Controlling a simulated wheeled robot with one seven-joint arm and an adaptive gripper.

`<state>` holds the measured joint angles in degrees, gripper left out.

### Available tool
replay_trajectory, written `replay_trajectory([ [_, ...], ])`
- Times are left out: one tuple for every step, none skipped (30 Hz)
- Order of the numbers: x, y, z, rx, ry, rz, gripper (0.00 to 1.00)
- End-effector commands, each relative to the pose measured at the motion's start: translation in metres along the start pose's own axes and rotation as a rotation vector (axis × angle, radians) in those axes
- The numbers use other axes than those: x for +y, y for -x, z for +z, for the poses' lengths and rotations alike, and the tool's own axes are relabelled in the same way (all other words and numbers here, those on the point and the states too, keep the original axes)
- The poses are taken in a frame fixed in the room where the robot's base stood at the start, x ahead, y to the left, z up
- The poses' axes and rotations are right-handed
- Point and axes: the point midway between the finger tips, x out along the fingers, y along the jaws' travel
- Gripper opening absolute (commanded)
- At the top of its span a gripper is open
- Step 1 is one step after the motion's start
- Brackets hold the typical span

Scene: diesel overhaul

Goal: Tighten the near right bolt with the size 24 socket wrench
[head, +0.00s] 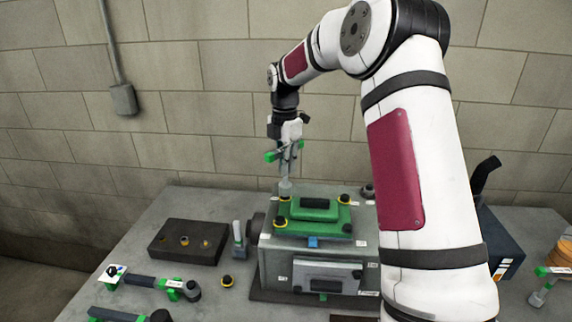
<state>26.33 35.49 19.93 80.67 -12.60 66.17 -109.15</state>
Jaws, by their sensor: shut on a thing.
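My gripper (287,146) is shut on a socket wrench (286,187), which hangs upright with a green cross handle and a pale socket at its lower end. Its size mark is not legible. The socket is over or just behind the far left bolt of the green cover (313,228); I cannot tell whether they touch. The near right bolt (347,228) is dark and shows no clear yellow ring. The far left (284,197), far right (343,198) and near left (280,222) bolts show yellow at their bases. The cover sits on a grey engine block (270,262).
A dark tray (163,248) with small brass parts lies left of the block. Green-and-black tools (150,282) lie at the front left. Another green-handled tool (541,285) stands at the far right, near a blue box (500,245). My arm hides the table right of the block.

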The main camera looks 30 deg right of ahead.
Motion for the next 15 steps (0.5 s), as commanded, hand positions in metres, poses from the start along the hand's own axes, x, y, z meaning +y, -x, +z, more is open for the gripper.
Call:
replay_trajectory([
  [-0.0008,0.0005,0.0004,0.000,0.039,0.000,0.00],
  [-0.0008,0.0004,0.0004,0.001,0.064,0.000,0.00],
  [-0.0008,0.0005,0.0002,0.001,0.098,0.001,0.00],
  [-0.0008,0.0005,0.0002,0.001,0.123,0.001,0.00],
  [-0.0008,0.0005,0.0004,0.000,0.149,0.001,0.00],
  [-0.0009,0.0007,0.0006,-0.001,0.183,0.001,0.00],
  [-0.0008,0.0008,0.0005,-0.001,0.209,0.001,0.00],
  [-0.0006,0.0009,0.0002,-0.001,0.234,0.001,0.00],
  [-0.0005,0.0009,-0.0001,0.000,0.268,0.001,0.00],
  [-0.0005,0.0010,0.0000,0.000,0.294,0.001,0.00],
  [-0.0006,0.0009,0.0002,-0.001,0.319,0.001,0.00],
  [-0.0007,0.0008,0.0004,-0.001,0.353,0.001,0.00],
  [-0.0007,0.0007,0.0004,-0.001,0.378,0.001,0.00],
  [-0.0008,0.0006,0.0004,-0.001,0.404,0.001,0.00],
  [-0.0008,0.0005,0.0003,0.000,0.437,0.001,0.00],
])
